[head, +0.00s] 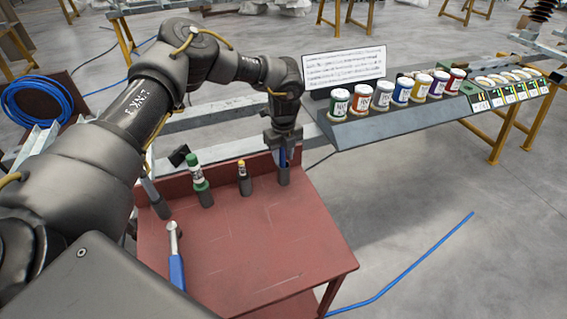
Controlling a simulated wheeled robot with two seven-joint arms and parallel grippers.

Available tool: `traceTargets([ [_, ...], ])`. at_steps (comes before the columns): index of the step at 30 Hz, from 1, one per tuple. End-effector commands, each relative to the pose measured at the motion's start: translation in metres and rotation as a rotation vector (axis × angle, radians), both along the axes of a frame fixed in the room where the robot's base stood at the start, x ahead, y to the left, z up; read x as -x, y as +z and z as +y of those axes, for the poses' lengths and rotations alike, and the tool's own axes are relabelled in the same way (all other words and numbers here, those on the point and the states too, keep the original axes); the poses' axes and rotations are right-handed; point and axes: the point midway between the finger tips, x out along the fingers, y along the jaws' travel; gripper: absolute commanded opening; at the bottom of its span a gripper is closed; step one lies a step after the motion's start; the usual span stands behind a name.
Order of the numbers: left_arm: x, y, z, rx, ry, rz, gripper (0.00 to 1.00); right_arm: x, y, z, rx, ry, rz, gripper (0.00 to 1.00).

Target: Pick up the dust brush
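My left gripper (283,148) points straight down at the back right of the red table. Its fingers are around or just in front of a slim blue handle (283,158) that stands upright in a dark holder (284,178). The fingers hide most of this tool, so I cannot tell if it is the dust brush or whether they touch it. No bristles show clearly anywhere. My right gripper is out of view.
On the red table (230,245) stand a green-and-white tool (196,172) and a yellow-topped tool (243,170) in dark holders. A blue-handled tool (176,265) lies in front. A grey shelf (400,122) with several coloured jars is at right. The table's middle is clear.

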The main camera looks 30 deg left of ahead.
Motion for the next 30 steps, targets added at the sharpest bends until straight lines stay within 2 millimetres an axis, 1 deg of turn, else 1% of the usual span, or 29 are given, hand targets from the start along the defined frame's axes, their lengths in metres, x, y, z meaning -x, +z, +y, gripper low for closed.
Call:
traceTargets([
  [1, 0.000, 0.000, 0.000, 0.000, 0.000, 0.000, 0.26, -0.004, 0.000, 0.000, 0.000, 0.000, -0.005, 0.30],
  [7, 0.000, 0.000, 0.000, 0.000, 0.000, 0.000, 0.00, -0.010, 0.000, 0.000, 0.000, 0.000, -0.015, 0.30],
  [16, 0.000, 0.002, 0.000, 0.001, 0.000, -0.001, 0.00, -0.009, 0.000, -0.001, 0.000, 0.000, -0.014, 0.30],
  [20, -0.001, 0.008, -0.001, 0.002, 0.000, -0.002, 0.00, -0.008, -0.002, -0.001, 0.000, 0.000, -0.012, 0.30],
  [23, -0.001, 0.019, 0.000, 0.003, 0.001, -0.003, 0.00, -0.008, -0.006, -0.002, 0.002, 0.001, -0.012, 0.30],
  [26, -0.001, 0.035, 0.000, 0.003, 0.001, -0.005, 0.00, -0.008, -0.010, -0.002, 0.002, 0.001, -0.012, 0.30],
  [30, -0.001, 0.061, -0.001, 0.003, -0.001, -0.004, 0.00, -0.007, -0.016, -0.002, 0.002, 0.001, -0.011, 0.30],
])
